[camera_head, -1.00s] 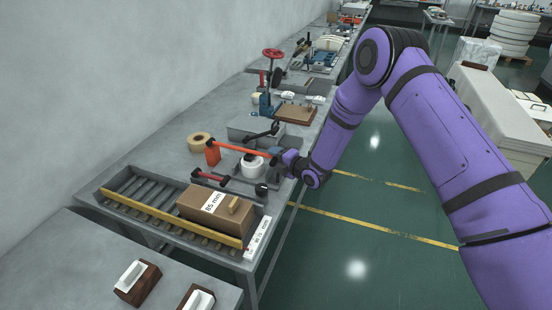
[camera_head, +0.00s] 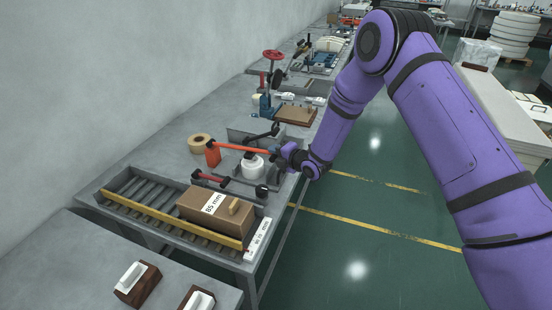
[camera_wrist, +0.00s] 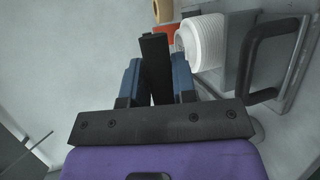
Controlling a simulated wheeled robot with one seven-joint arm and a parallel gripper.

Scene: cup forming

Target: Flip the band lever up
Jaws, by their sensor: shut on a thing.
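The band lever (camera_head: 242,149) is an orange bar that runs right from an orange block (camera_head: 212,154) to a dark end. My gripper (camera_head: 282,158) is at that right end, beside the white roll (camera_head: 253,168). In the wrist view, the blue fingers (camera_wrist: 157,82) are shut on a black grip (camera_wrist: 155,52), which stands between them and reaches beyond their tips. I take it to be the lever's handle. The lever stands almost level, sloping slightly down toward my gripper. The join between grip and orange bar is not clear in the wrist view.
A second lever with a red part and black ends (camera_head: 228,182) lies in front of the roll. A black handle (camera_wrist: 268,55) stands right of the roll. A tape roll (camera_head: 199,142) is behind left.

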